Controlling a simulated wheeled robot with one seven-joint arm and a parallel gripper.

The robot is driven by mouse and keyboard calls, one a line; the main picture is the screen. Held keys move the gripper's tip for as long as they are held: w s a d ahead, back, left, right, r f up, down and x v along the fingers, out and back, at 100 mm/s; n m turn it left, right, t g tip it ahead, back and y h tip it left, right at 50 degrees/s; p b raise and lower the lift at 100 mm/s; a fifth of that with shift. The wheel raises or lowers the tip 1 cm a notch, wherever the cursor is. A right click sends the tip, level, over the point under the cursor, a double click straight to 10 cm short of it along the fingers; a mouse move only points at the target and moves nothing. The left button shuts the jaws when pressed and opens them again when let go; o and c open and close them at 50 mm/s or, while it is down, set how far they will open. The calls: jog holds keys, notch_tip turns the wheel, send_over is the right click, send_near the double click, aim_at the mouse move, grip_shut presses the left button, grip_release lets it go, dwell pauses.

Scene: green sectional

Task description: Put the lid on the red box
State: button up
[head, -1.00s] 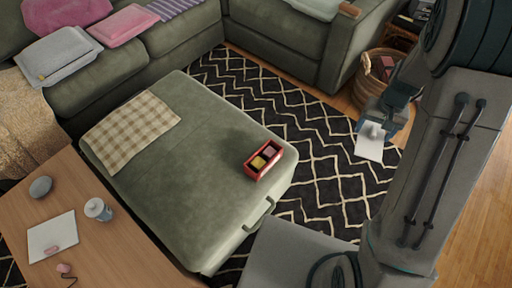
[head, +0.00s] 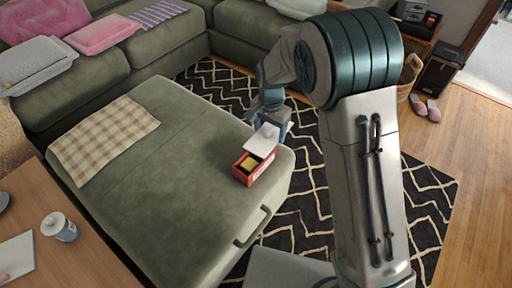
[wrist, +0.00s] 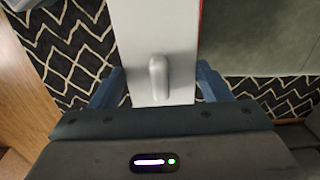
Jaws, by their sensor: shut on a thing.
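The red box (head: 262,176) sits open-topped on the green ottoman, near its right end. A yellow item (head: 248,164) shows inside it. The flat white lid (head: 258,144) is at the box's far side in the head view and hides part of its opening; I cannot tell whether they touch. My gripper (head: 272,118) is shut on the lid. In the wrist view the white lid (wrist: 150,30), with a grey raised handle, lies between my two fingers (wrist: 162,90). A thin red edge of the box shows beside the lid there.
The green ottoman (head: 150,180) has a checked cloth (head: 103,138) on its far left and a handle on its near side. A wooden table (head: 90,255) with a white-lidded cup (head: 59,228) stands at lower left. A wicker basket (head: 408,78) is at the right.

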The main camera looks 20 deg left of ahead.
aim_at(255, 135)
jog(key=shift+m, duration=0.4)
jog(key=a+f, duration=0.1)
jog(key=s+a+b, duration=0.1)
jog(key=a+f, duration=0.1)
jog(key=a, duration=0.1)
jog(key=shift+s+f+b, duration=0.15)
jog(key=shift+f+b, duration=0.2)
jog(key=shift+b, duration=0.05)
notch_tip(255, 135, down, 6)
jog(key=b, duration=0.4)
jog(key=shift+f, duration=0.2)
jog(key=shift+f, duration=0.6)
dwell(1.7)
jog(key=o, duration=1)
jog(key=shift+o, duration=0.6)
